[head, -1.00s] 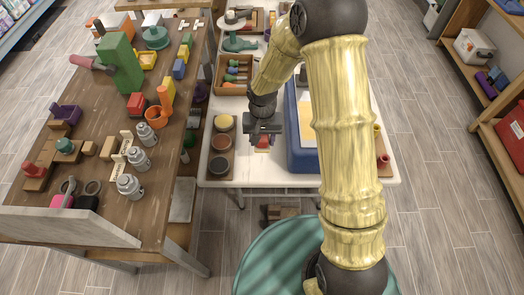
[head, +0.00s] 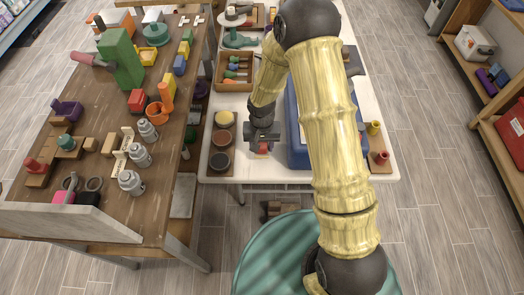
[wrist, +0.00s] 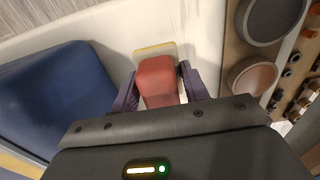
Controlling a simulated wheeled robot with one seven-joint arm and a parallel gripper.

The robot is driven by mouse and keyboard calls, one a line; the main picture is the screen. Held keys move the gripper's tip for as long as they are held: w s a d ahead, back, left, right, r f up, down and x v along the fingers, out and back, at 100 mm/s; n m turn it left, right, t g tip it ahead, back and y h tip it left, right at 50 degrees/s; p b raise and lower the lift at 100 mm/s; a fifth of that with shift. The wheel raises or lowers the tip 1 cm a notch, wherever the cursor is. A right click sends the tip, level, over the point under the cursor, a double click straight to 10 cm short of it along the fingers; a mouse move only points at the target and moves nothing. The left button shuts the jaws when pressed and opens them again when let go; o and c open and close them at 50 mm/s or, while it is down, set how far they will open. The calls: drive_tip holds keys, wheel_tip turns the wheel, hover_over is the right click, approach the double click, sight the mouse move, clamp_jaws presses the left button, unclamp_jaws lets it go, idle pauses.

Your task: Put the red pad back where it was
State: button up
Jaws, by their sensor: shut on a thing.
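The red pad (wrist: 158,82) is a small red block between the two dark fingers of my gripper (wrist: 157,88) in the wrist view. My gripper is shut on it. A pale patch with a yellowish edge (wrist: 156,49) shows on the white table just beyond and beneath the pad. In the head view my gripper (head: 263,142) points down over the white table's near part, with a bit of the red pad (head: 263,148) below it. I cannot tell whether the pad touches the table.
A blue case or tray (head: 297,150) stands close on the right in the head view. A brown tray (head: 230,118) with round dishes is close on the left. Small red and yellow cylinders (head: 382,158) stand at the right edge. A cluttered wooden table (head: 105,200) is farther left.

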sight(263, 152)
drive_tip(key=shift+d, duration=0.15)
drive_tip(key=shift+f, duration=0.45)
wheel_tip(263, 152, down, 3)
drive_tip(key=shift+w+f, duration=0.15)
drive_tip(key=shift+f, duration=0.05)
drive_tip(key=shift+r, duration=0.1)
drive_tip(key=shift+f, duration=0.25)
drive_tip(key=o, duration=1)
drive_tip(key=shift+r, duration=0.1)
drive_tip(key=shift+c, duration=0.2)
